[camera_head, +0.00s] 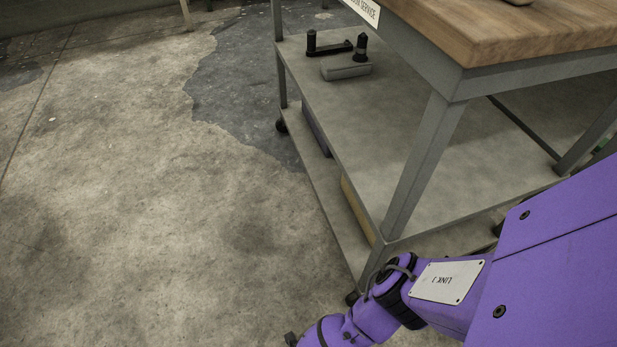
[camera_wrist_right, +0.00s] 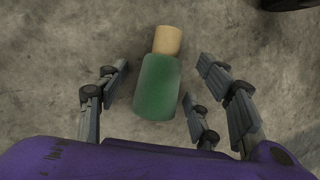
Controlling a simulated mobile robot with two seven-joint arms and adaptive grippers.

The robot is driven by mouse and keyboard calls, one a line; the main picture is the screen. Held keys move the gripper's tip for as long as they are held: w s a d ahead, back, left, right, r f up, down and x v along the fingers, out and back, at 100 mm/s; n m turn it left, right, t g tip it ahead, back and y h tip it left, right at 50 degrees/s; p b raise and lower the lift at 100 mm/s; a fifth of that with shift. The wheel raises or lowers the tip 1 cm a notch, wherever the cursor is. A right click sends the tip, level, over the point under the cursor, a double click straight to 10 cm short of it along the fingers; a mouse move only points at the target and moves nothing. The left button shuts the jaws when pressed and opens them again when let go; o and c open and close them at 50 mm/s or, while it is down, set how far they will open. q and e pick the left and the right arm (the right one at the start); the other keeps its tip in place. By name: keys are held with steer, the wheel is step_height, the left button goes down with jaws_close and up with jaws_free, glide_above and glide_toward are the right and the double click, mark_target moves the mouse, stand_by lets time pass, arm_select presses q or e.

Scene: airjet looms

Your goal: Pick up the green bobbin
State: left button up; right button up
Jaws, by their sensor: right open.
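The green bobbin (camera_wrist_right: 157,88) lies on the concrete floor in the right wrist view, with its pale tan end pointing to the top of the picture. My right gripper (camera_wrist_right: 170,88) is open, with its grey fingers on either side of the bobbin. A gap shows between the fingers and the bobbin on both sides. I cannot tell how high the fingers are above the floor. The head view shows neither the bobbin nor the right fingers, only my purple right arm reaching down at the lower right. My left gripper is in neither view.
A grey metal cart (camera_head: 428,150) with a wooden top (camera_head: 500,25) stands beside my right arm. Dark tools and a grey block (camera_head: 346,71) lie on its shelf. A dark round object (camera_wrist_right: 290,4) shows at the wrist view's top right. Open concrete floor (camera_head: 150,200) lies left.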

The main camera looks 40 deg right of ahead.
steer(key=shift+c, duration=1)
steer(key=c, duration=1.3)
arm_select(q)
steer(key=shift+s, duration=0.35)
arm_select(e)
steer(key=shift+o, duration=0.2)
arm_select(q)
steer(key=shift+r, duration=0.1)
arm_select(e)
steer(key=shift+r, duration=0.1)
